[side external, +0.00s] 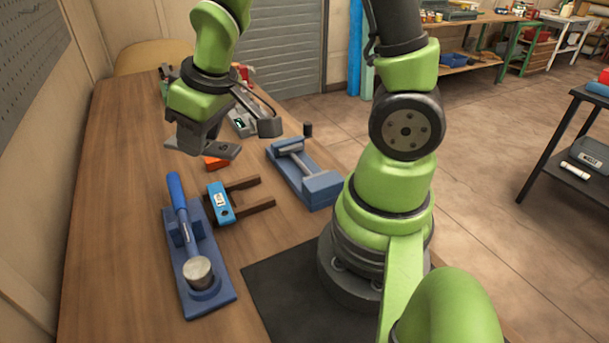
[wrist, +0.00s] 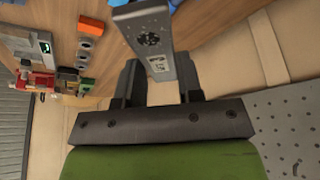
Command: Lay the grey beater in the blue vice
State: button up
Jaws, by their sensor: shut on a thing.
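The grey beater (wrist: 152,40) is a flat metal bar with a dark speckled patch and a small printed square label. In the wrist view it stands out between the two fingers of my gripper (wrist: 160,84), which is shut on it. In the side external view my gripper (side external: 205,143) holds the beater (side external: 224,151) roughly level above the bench, left of the blue vice and apart from it. The blue vice (side external: 320,188) lies on the bench with a grey T-shaped part along its bed and a dark upright knob at its far end.
A blue-handled hammer (side external: 179,200) rests on a blue stand (side external: 206,301) at the front left. A light-blue tool with two brown prongs (side external: 219,202) lies between stand and vice. An orange piece (side external: 215,163) lies below my gripper. Bare bench (side external: 120,190) is at the left.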

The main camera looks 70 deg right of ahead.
dwell(0.3)
jog(key=s+d+f+m+h, duration=0.2)
jog(key=s+d+m, duration=0.15)
jog(key=d, duration=0.65)
jog(key=m+g+h, duration=0.1)
jog(key=m, duration=0.5)
send_over(303, 171)
notch_tip(303, 171, down, 2)
jog(key=shift+n, duration=0.25)
jog(key=shift+d+f, duration=0.15)
jog(key=shift+f, duration=4.25)
jog(key=shift+f, duration=0.2)
jog(key=o, duration=1.2)
jog(key=shift+c, duration=0.2)
jog(key=shift+r, duration=0.15)
notch_tip(303, 171, up, 10)
